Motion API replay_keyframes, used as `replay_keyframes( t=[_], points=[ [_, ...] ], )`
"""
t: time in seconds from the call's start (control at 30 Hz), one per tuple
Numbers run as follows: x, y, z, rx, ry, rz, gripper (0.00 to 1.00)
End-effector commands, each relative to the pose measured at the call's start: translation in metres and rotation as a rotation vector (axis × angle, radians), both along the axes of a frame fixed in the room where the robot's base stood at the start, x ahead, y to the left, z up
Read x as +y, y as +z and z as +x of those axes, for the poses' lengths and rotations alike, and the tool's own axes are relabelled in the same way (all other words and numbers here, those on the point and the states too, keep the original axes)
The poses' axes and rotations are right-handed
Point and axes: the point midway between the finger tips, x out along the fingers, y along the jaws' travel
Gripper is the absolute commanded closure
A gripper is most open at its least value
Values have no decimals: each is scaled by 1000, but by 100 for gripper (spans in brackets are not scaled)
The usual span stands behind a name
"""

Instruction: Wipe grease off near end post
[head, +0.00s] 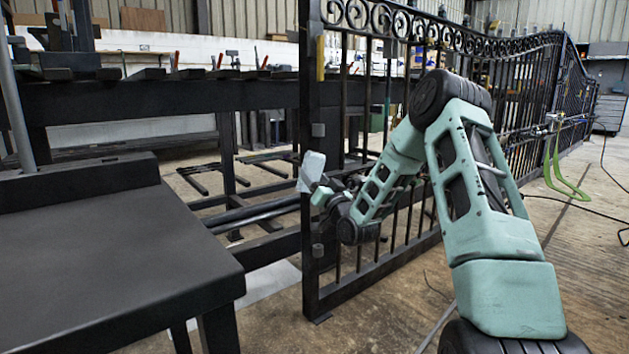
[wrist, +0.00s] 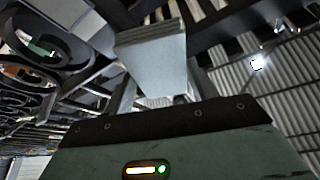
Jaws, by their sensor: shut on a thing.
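The gate's near end post (head: 309,110) is a dark upright bar at the left end of the scrolled gate. A yellowish patch (head: 320,58) shows high on it; I cannot tell for sure whether this is grease. My gripper (head: 317,187) is at about the post's mid-height, shut on a pale grey cloth (head: 311,166). The cloth overlaps the post in the head view; I cannot tell whether it touches. In the wrist view the cloth (wrist: 152,65) stands out flat and block-like between the fingers of my gripper (wrist: 155,88).
The scrolled gate (head: 455,45) runs back to the right behind my arm. A dark table (head: 110,250) stands at the front left, and a long dark workbench (head: 150,100) lies behind. Green curved bars (head: 560,175) and cables lie at the right. The concrete floor at the right is mostly open.

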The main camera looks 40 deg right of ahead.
Motion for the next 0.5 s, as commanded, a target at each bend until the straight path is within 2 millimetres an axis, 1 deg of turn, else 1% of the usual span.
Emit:
replay_keyframes(
  t=[0.27,0.5],
  points=[
    [-23,0,-3,-1,0,0,61],
    [-30,0,-3,-1,-1,0,61]
  ],
)
